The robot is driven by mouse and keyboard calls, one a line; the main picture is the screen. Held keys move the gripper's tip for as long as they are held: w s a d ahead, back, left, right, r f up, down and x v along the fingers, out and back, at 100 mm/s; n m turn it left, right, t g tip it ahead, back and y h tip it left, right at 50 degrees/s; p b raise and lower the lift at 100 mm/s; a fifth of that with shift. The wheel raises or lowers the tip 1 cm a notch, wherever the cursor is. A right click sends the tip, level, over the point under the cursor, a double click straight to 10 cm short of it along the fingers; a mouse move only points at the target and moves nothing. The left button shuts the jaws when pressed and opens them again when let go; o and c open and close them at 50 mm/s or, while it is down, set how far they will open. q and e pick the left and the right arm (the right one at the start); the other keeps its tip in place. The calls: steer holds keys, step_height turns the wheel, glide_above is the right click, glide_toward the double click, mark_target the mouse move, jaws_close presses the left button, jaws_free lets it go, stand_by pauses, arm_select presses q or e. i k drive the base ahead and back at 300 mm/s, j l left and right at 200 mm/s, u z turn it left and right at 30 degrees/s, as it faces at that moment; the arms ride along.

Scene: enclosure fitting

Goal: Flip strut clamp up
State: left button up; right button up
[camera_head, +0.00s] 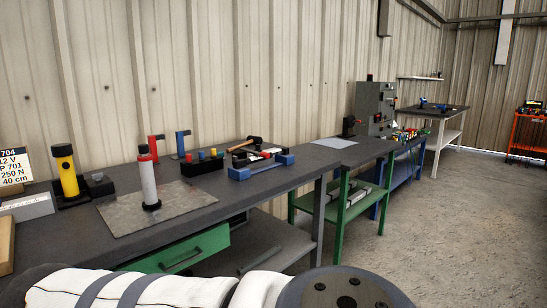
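I cannot clearly make out a strut clamp in the head view. A white cylinder with a black top and a red band (148,182) stands upright on a grey metal plate (190,199) on the near workbench. Neither of my grippers is in view. A white arm link of mine with grey bands crosses the bottom edge and ends in a dark round joint at the bottom right.
A grey cabinet (375,105) stands further back. The floor at right (445,220) is clear.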

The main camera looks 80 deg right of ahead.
mark_target(262, 154)
steer(key=z, duration=2.55)
steer(key=i+l+u, duration=0.1)
steer(key=i+l, duration=0.15)
steer(key=i, duration=0.25)
steer(key=i+l, duration=0.3)
steer(key=i, duration=0.2)
steer(key=u, duration=0.05)
